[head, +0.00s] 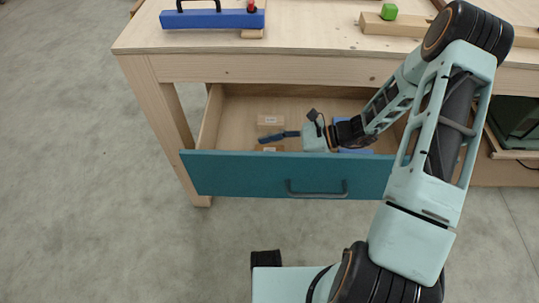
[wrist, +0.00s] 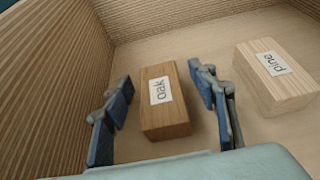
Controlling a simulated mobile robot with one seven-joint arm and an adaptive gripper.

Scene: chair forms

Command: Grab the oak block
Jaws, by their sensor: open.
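The oak block (wrist: 172,115) is brown with a white "oak" label and lies on the floor of the open drawer, label up. In the wrist view my gripper (wrist: 163,88) is open, with one blue finger on each side of the block and nothing gripped. Whether the fingers touch its sides or are still above it is hard to tell. In the head view my gripper (head: 279,136) is inside the drawer, and a small part of the oak block (head: 269,149) shows just above the drawer front, the rest hidden.
A paler pine block (wrist: 277,80) lies to the right in the wrist view. The teal drawer front (head: 240,174) and wooden walls enclose my gripper. Blue items lie under my arm in the drawer.

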